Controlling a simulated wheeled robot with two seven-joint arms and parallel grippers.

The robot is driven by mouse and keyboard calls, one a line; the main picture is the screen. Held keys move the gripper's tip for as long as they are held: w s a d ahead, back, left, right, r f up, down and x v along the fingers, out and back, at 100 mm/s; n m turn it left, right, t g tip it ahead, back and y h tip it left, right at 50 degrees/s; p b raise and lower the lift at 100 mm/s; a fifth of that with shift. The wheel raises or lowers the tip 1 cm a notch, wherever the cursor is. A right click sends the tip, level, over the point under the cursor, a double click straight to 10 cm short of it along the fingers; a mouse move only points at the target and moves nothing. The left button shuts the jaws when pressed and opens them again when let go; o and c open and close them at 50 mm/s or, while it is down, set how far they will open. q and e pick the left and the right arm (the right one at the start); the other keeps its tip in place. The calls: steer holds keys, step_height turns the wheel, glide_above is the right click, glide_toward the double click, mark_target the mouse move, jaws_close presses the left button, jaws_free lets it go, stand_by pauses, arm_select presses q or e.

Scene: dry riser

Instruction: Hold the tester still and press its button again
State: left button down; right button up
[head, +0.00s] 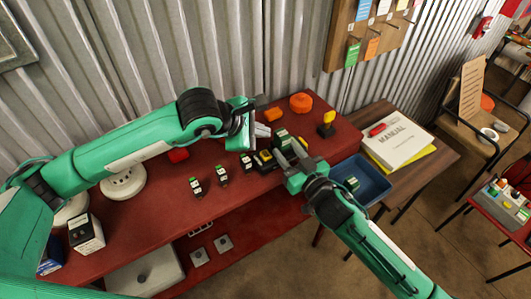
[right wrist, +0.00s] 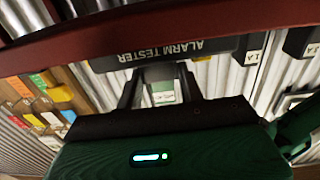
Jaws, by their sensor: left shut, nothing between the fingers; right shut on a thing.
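The tester (right wrist: 178,50), a dark bar lettered ALARM TESTER, shows upside down at the top of the right wrist view. The tester's button cannot be made out; the grippers partly hide the area.
Several small dark blocks with pale labels (head: 222,175) stand on the red bench (head: 150,195) left of the tester. A yellow-topped black device (head: 327,124) and an orange knob (head: 301,102) are behind it. A blue tray (head: 374,178) and a manual (head: 400,142) are at the right.

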stand_by(0.3)
steer(key=o, duration=1.2)
